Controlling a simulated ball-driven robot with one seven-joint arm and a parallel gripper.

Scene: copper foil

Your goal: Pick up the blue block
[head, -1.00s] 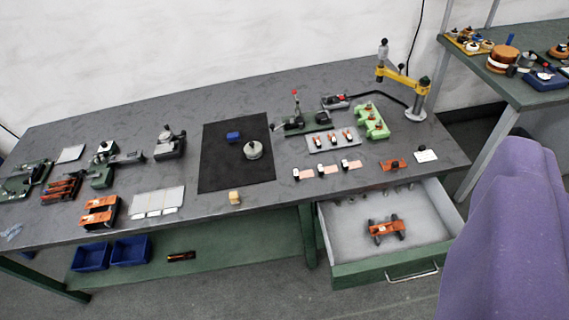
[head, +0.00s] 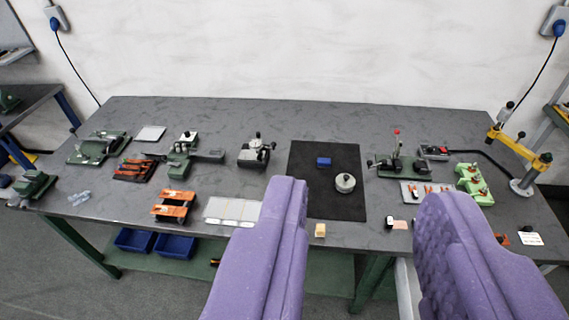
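The blue block (head: 323,162) is a small box lying on the black mat (head: 338,206), near the middle of the grey workbench. My gripper (head: 365,195) shows as two purple padded fingers, spread wide apart in the foreground. They are open, with nothing held between them. The block shows in the gap between the fingers, further off on the bench and apart from them. The fingers hide part of the bench front and part of the drawer.
A round metal piece (head: 345,183) sits on the mat close to the block. A small wooden block (head: 320,230) lies by the front edge. A green-based clamp (head: 398,165) stands right of the mat, a dark device (head: 256,152) left of it. Blue bins (head: 175,246) are below.

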